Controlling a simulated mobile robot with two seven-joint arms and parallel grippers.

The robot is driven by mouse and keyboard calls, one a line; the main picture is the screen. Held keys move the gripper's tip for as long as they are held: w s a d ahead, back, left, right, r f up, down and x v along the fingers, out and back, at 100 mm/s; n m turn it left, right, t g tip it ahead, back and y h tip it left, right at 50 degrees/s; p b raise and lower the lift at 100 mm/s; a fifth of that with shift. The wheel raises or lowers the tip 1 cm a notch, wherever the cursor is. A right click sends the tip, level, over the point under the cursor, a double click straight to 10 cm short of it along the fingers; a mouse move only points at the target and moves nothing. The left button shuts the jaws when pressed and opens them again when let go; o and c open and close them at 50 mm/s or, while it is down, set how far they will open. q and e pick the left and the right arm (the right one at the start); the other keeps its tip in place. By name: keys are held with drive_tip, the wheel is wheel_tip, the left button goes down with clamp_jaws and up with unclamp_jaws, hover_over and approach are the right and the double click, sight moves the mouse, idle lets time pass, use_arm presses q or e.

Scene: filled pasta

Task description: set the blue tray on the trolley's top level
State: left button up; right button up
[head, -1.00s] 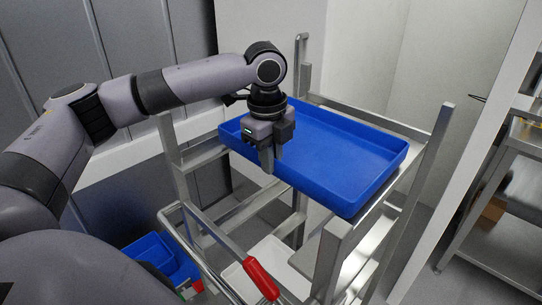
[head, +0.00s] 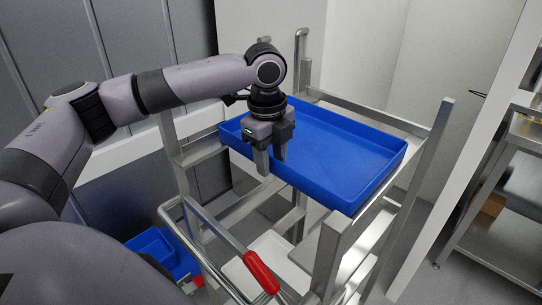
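The blue tray (head: 345,150) is a shallow, empty rectangular tray. It lies level across the top rails of the metal trolley (head: 333,265). My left gripper (head: 271,167) is at the tray's near left wall, pointing down, with its two fingers apart. I cannot tell whether the wall is still between the fingers; the gripper hides part of the tray's left side. My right gripper is not in view.
A red-gripped handle bar (head: 262,272) is on the trolley's near side. A white tray (head: 268,262) sits lower in the trolley. Blue containers (head: 152,247) are low at the left. A metal rack (head: 510,190) stands at the right, beyond a white wall edge.

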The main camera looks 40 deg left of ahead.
use_arm(q)
drive_tip(key=shift+f, duration=0.1)
drive_tip(key=shift+r+p, duration=0.95)
drive_tip(key=shift+r, duration=0.95)
wheel_tip(320, 180, up, 12)
drive_tip(key=shift+r, duration=0.15)
